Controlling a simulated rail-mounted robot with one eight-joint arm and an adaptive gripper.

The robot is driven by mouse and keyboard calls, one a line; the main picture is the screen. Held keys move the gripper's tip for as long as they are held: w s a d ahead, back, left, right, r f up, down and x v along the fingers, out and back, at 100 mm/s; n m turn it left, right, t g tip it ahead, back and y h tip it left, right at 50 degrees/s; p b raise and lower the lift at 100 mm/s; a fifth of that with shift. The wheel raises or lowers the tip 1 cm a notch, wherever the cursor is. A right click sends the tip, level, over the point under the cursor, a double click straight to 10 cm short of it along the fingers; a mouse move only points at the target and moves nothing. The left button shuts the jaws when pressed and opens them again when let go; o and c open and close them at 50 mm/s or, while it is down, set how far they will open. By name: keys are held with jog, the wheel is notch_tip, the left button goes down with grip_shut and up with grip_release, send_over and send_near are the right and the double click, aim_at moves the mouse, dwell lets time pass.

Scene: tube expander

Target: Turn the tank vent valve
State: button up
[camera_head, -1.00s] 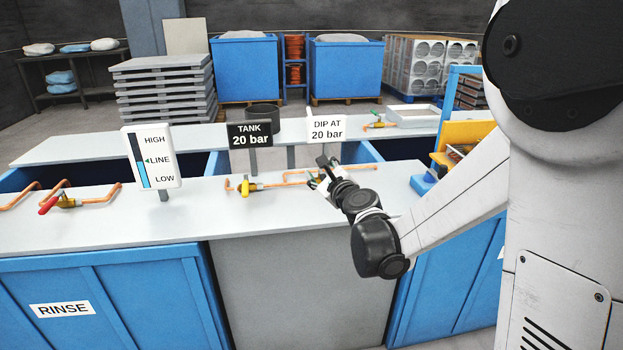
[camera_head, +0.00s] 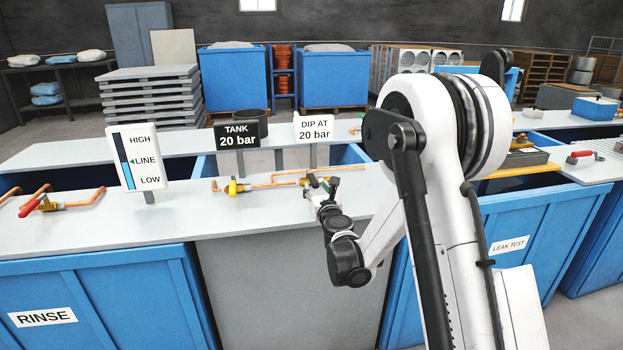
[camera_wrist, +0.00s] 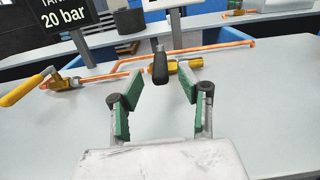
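A brass valve with a black handle (camera_wrist: 160,68) sits on a copper pipe (camera_wrist: 120,68) on the grey bench top. A second brass valve with a yellow lever (camera_wrist: 22,86) is to its left, and it also shows in the head view (camera_head: 236,187) below the "TANK 20 bar" sign (camera_head: 240,134). No label on either valve names it the vent. My gripper (camera_wrist: 161,75) is open, its green pads on either side of the black handle, with visible gaps. In the head view my gripper (camera_head: 325,188) is low over the bench and partly hides that valve.
The "DIP AT 20 bar" sign (camera_head: 313,128) stands behind the pipe. A level gauge (camera_head: 136,157) and a red-handled valve (camera_head: 32,207) are at the left. Bare bench top (camera_head: 190,210) lies in front of the pipe.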

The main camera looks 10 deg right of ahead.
aim_at(310, 174)
jog(key=w, duration=0.8)
jog(key=shift+w+b, duration=0.2)
jog(key=shift+b, duration=0.2)
jog(key=shift+c, duration=0.3)
grip_shut()
